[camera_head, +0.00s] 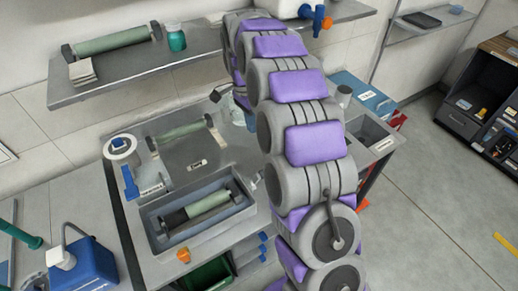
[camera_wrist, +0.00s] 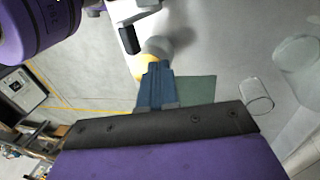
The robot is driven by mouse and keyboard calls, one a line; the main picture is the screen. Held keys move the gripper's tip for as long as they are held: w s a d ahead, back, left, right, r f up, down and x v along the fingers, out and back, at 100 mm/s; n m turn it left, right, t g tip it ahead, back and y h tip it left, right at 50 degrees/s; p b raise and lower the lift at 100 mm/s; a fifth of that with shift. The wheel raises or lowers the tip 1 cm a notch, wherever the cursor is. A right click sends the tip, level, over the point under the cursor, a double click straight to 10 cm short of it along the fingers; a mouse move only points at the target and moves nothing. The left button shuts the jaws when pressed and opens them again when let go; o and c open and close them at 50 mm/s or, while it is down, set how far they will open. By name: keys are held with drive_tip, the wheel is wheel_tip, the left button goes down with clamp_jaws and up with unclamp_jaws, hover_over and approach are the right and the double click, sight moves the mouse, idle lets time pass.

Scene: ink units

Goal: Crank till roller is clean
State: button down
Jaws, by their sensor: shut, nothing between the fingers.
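In the head view, a green roller (camera_head: 208,203) with a dark section at its left end lies in a grey tray (camera_head: 162,241) at the bench front. A small pale fitting (camera_head: 256,181) shows at the tray's right side; I cannot tell if it is the crank. In the wrist view, my gripper (camera_wrist: 153,72) looks like a narrow blue piece, shut and empty. A flat green patch (camera_wrist: 197,90) shows beside it. My arm hides part of the bench in the head view.
A white roll (camera_head: 121,147) sits at the bench's left. A clear glass (camera_wrist: 256,95) shows in the wrist view. Open floor (camera_head: 440,190) lies right.

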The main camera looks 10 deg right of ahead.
sight(258, 179)
drive_tip(key=s+d+f+b, duration=0.2)
drive_tip(key=s+f, duration=0.3)
drive_tip(key=f, duration=0.6)
drive_tip(key=shift+s+b, duration=0.35)
drive_tip(key=shift+b, duration=0.45)
